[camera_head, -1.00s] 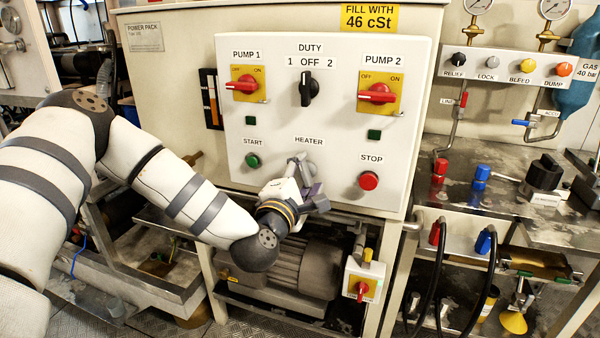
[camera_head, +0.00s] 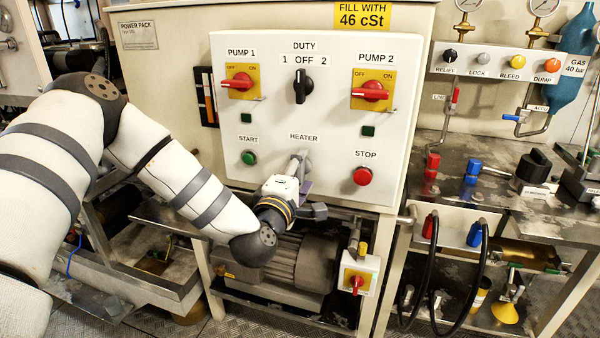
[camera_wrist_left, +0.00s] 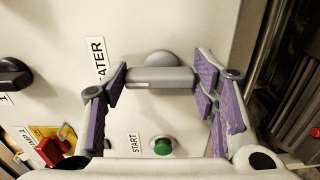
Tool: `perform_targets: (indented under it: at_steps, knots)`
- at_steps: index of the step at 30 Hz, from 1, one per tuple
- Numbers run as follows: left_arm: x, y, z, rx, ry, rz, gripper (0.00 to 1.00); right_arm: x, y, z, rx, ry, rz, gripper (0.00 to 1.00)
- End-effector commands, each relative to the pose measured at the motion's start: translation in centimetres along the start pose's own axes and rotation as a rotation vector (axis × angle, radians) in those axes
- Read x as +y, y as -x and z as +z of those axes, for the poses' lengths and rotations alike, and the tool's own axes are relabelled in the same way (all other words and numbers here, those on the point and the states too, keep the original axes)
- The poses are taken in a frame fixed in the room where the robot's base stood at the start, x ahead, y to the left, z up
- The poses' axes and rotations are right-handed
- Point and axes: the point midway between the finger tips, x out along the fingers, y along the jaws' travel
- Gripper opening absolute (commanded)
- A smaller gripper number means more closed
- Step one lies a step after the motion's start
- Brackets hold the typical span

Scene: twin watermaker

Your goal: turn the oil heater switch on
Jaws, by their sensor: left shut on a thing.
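The panel's HEATER switch (camera_wrist_left: 160,78) is a grey bar on a round grey base, in the left wrist view. Its label (camera_head: 303,138) is above it in the head view, where my gripper partly hides it. My left gripper (camera_wrist_left: 162,82) is shut on the switch, with a purple-padded finger at each end of the bar. In the head view my left gripper (camera_head: 300,176) sits low on the white control panel (camera_head: 325,100), between START and STOP. My right gripper is not in view.
The green START button (camera_head: 248,157) and red STOP button (camera_head: 363,176) flank the gripper. Above are the PUMP 1 switch (camera_head: 238,84), the DUTY knob (camera_head: 303,86) and the PUMP 2 switch (camera_head: 370,91). A motor (camera_head: 300,262) is below.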

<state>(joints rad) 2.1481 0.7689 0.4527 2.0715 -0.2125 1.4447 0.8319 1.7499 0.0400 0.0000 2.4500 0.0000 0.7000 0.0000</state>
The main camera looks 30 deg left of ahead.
Motion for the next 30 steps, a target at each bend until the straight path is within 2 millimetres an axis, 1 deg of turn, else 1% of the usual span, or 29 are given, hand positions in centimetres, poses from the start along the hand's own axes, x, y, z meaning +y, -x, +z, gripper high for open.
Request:
perform_targets:
  at_steps: [5, 6, 8, 9, 17, 20, 23, 27, 30]
  knots:
    - [0.0, 0.0, -0.1, 0.003, -0.003, 0.000, 0.25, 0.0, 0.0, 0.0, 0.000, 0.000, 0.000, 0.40]
    - [0.0, 0.0, -0.1, 0.003, -0.003, 0.000, 0.58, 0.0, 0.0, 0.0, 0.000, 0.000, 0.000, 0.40]
    - [0.0, 0.0, -0.1, 0.003, -0.003, 0.000, 0.71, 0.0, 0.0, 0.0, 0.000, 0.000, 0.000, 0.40]
    - [0.0, 0.0, -0.1, 0.003, -0.002, 0.000, 0.73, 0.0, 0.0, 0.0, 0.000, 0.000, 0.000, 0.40]
    - [0.0, 0.0, 0.0, 0.001, -0.001, 0.000, 0.73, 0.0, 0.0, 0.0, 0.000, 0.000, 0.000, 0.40]
    - [-0.1, 1.0, 0.0, 0.000, 0.000, -0.002, 0.73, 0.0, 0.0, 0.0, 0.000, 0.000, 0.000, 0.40]
    - [-0.1, 3.3, 0.0, 0.000, 0.001, -0.004, 0.73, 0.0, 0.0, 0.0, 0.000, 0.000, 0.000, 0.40]
    - [-0.1, 7.3, 0.0, -0.001, 0.000, -0.005, 0.73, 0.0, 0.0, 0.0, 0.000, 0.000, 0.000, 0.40]
    - [-0.1, 9.6, 0.0, 0.000, 0.000, -0.005, 0.73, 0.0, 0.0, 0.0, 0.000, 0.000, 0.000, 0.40]
